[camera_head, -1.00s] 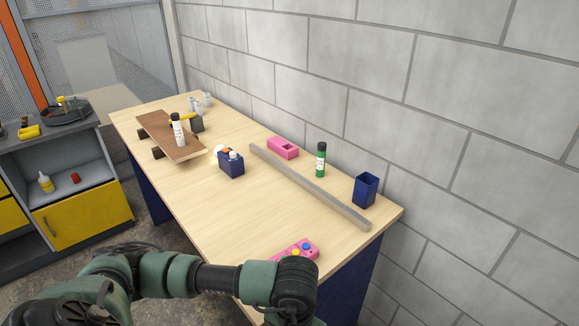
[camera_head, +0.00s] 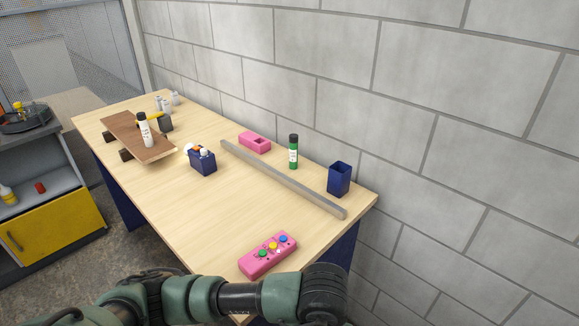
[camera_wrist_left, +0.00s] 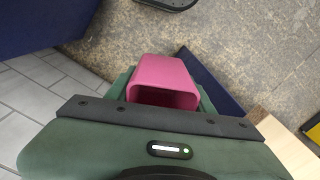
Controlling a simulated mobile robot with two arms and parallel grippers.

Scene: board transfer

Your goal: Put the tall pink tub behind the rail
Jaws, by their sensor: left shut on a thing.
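The tall pink tub (camera_wrist_left: 165,72) shows in the left wrist view, its open mouth towards the camera. My left gripper (camera_wrist_left: 163,92) is shut on it, over the floor in that view. The tub and the gripper's jaws do not show in the head view, where only my left arm crosses the bottom. The grey rail (camera_head: 285,181) lies along the table. Behind it, on the wall side, stand a low pink tub (camera_head: 255,142), a green bottle (camera_head: 293,152) and a tall blue tub (camera_head: 339,180). My right gripper is not in view.
A pink block with coloured knobs (camera_head: 267,255) lies at the table's (camera_head: 215,215) near end. A blue box (camera_head: 203,162) with small things, a brown board (camera_head: 138,137) bearing a white bottle (camera_head: 144,130), and a hammer stand further left. The table's middle is clear.

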